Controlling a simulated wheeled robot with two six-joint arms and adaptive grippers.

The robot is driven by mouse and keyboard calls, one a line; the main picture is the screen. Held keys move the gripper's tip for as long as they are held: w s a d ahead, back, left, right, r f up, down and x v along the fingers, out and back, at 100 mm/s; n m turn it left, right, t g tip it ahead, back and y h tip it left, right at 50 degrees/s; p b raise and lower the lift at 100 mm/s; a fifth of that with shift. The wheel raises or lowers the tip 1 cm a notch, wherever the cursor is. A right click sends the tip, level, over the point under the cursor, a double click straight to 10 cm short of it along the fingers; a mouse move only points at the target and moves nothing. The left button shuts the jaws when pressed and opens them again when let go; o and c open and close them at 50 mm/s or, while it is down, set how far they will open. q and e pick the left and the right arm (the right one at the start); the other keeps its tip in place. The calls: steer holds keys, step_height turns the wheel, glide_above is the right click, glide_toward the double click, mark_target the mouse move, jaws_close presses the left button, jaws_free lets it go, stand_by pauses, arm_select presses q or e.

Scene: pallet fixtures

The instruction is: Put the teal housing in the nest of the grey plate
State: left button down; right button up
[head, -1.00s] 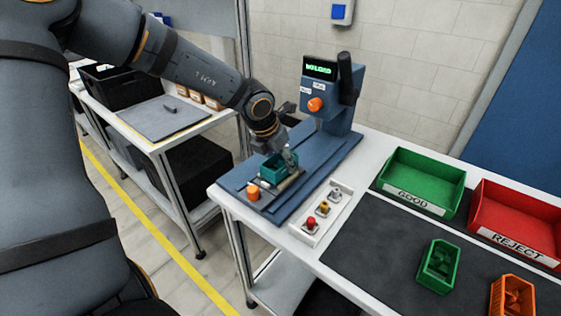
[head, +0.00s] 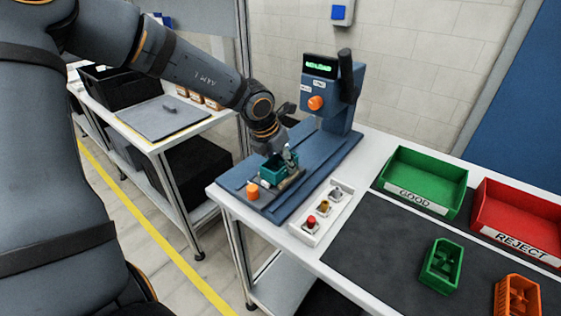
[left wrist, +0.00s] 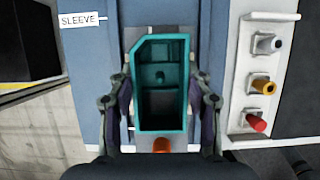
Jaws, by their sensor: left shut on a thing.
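The teal housing (head: 279,167) is an open-topped box with one cut corner. It is between the fingers of my left gripper (head: 288,158), over the blue fixture base (head: 318,165). In the left wrist view the housing (left wrist: 162,110) fills the space between the two fingers of the left gripper (left wrist: 161,108), which is shut on its sides. Part of a grey plate (left wrist: 128,35) shows around and beyond the housing; its nest is hidden beneath. I cannot tell whether the housing touches the plate. My right gripper is not in view.
An orange knob (head: 253,191) stands at the fixture's front. A button box (head: 322,216) sits beside it. A press head with a display (head: 321,68) rises behind. Green (head: 425,180) and red (head: 518,218) bins, plus green (head: 441,262) and orange (head: 516,297) housings, are at right.

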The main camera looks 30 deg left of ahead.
arm_select(q)
steer(key=shift+f, duration=0.1)
steer(key=c, duration=0.5)
jaws_free()
steer(key=v, duration=1.2)
